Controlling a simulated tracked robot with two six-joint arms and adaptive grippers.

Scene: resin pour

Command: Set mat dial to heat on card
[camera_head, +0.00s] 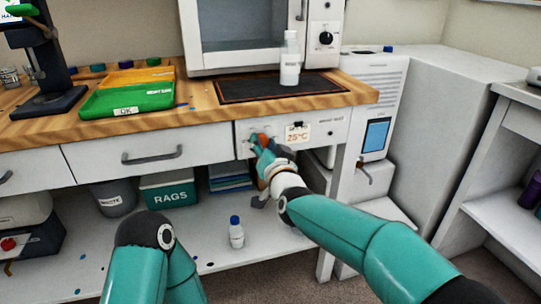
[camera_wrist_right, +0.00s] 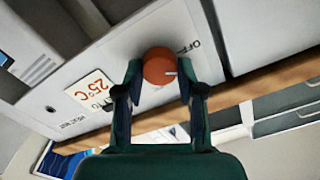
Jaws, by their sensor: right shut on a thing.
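The orange mat dial (camera_wrist_right: 159,67) sits on the white panel under the bench edge, with an "OFF" mark beside it in the right wrist view. My right gripper (camera_wrist_right: 160,75) has its fingers on both sides of the dial and is shut on it. In the head view my right gripper (camera_head: 262,146) is at the panel and mostly covers the dial. The card (camera_head: 298,133) reads 25°C and is clipped to the panel right of the dial; it also shows in the right wrist view (camera_wrist_right: 90,92). The dark heat mat (camera_head: 260,88) lies on the bench above.
A white bottle (camera_head: 290,62) stands on the mat in front of an oven (camera_head: 240,35). Green and orange trays (camera_head: 126,95) are on the bench at left. Below, a small blue-capped bottle (camera_head: 236,232) and the rags bin (camera_head: 169,191) stand on the shelf.

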